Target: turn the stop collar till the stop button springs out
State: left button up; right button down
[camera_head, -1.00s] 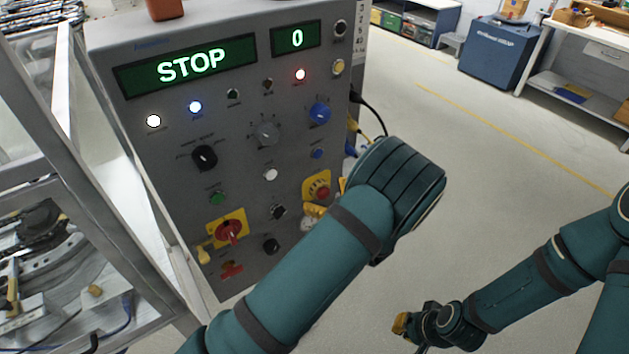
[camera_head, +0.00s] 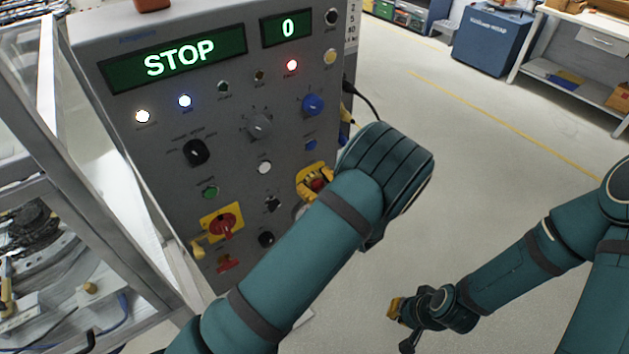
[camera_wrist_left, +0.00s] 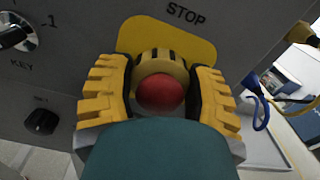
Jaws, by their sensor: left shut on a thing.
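The stop button is a red dome (camera_wrist_left: 160,94) inside a yellow stop collar with dark notches (camera_wrist_left: 152,65), on a yellow plate (camera_wrist_left: 195,43) marked STOP. The red button also shows in the head view (camera_head: 317,185), partly covered by my arm. My left gripper (camera_wrist_left: 160,82) has its yellow fingers on both sides of the collar and is shut on it, with the button between the fingers. How deep the button sits is hard to tell. My right gripper (camera_head: 402,317) hangs low over the floor, away from the panel; its jaws are too small to read.
The grey panel (camera_head: 130,135) shows STOP and 0 on lit displays. A red switch on a yellow plate (camera_head: 221,223) and several knobs are nearby. A metal frame (camera_head: 100,210) stands close on the left.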

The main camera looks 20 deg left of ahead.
pick_arm(q)
jog(key=m+p, duration=0.2)
jog(key=m, duration=0.2)
jog(key=shift+r+m, duration=0.1)
jog(key=shift+m, duration=0.2)
jog(key=shift+m+p, duration=1)
jog(key=shift+m, duration=1.3)
jog(key=o, duration=1.2)
jog(key=shift+d, duration=0.15)
jog(key=v, duration=0.7)
jog(key=shift+s+d, duration=0.1)
jog(key=shift+d, duration=0.05)
